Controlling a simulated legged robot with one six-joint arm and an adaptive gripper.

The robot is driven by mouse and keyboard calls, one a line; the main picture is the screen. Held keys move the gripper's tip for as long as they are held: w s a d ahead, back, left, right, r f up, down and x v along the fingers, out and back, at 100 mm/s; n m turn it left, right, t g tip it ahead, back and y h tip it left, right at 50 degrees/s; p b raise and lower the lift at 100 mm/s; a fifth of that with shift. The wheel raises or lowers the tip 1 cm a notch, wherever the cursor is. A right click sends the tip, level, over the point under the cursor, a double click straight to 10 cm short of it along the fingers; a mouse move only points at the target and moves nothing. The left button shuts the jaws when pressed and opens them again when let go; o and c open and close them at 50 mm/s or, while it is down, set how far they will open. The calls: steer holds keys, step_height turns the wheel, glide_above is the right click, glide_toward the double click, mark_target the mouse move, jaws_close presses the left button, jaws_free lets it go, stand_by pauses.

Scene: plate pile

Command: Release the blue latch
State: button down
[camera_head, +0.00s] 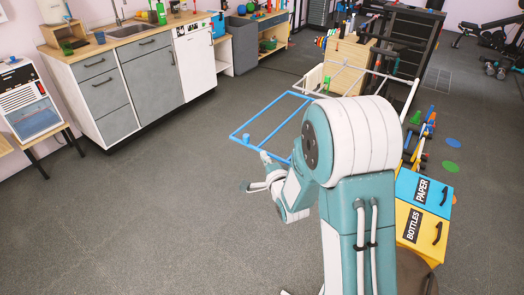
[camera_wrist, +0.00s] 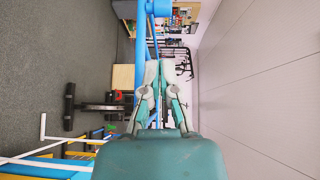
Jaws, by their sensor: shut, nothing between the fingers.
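A blue frame of thin bars (camera_head: 233,135) stands out ahead of my arm in the head view. A small blue knob (camera_head: 246,139), which may be the latch, sits at its lower left corner. In the wrist view a blue bar (camera_wrist: 141,45) runs up just left of the fingers, with a blue cylindrical piece (camera_wrist: 160,8) beyond the fingertips at the top. My gripper (camera_wrist: 159,66) is shut and empty, its tips close together and apart from the cylindrical piece in the picture. I cannot tell the exact depth between them. My arm hides part of the frame in the head view.
A white rack (camera_head: 345,68) adjoins the frame behind my arm. Blue and yellow PAPER and BOTTLES bins (camera_head: 421,232) stand at right. A kitchen counter (camera_head: 128,50) lines the left wall. The grey floor (camera_head: 160,200) at left is open.

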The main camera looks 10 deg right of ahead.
steer(key=s+d+r+n+g+h, duration=0.35)
steer(key=s+r+n+g, duration=0.4)
steer(key=s, duration=0.55)
steer(key=s+r+n+g, duration=0.2)
steer(key=s+n, duration=0.2)
steer(key=s, duration=0.5)
steer(key=s+r+n+g, duration=0.2)
steer(key=s+r+n, duration=0.1)
steer(key=s, duration=0.7)
steer(key=shift+s+r+n+y, duration=0.2)
steer(key=shift+r+n+y, duration=0.15)
steer(key=shift+n, duration=0.2)
steer(key=shift+d, duration=0.15)
